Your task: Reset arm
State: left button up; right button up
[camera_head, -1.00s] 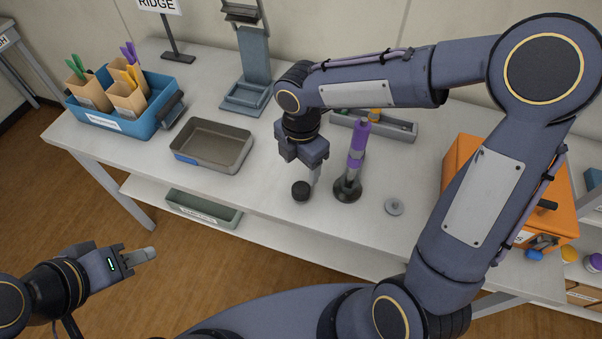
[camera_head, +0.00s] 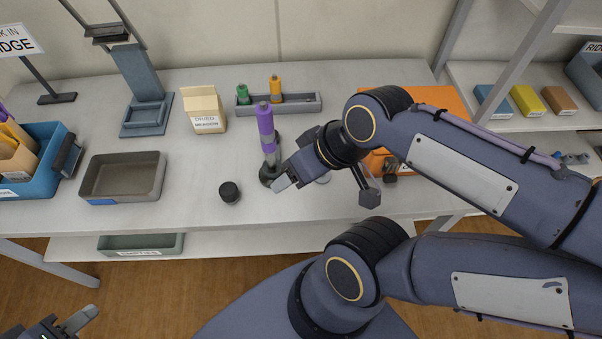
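My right gripper (camera_head: 283,183) hangs low over the table, its grey finger pointing left and down beside the purple-and-grey upright device (camera_head: 267,134) with a dark round base. One finger shows clearly; the other cannot be made out, and I see nothing held. My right arm comes in from the right, bent back over the table. My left gripper (camera_head: 80,320) is at the bottom left corner, below the table's front edge, partly cut off by the frame. Its grey fingers show no clear gap, and its opening cannot be judged.
A black cap-like piece (camera_head: 230,192) stands left of my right gripper. A grey tray (camera_head: 122,201), a blue bin (camera_head: 45,185), a paper bag (camera_head: 206,122), a rack (camera_head: 310,106) and a stand (camera_head: 146,117) are on the table (camera_head: 195,245). An orange case (camera_head: 435,98) is behind my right arm.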

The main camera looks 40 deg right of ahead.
jog(key=shift+s+a+m+t, duration=0.1)
jog(key=shift+s+m+t, duration=0.25)
jog(key=shift+m, duration=0.75)
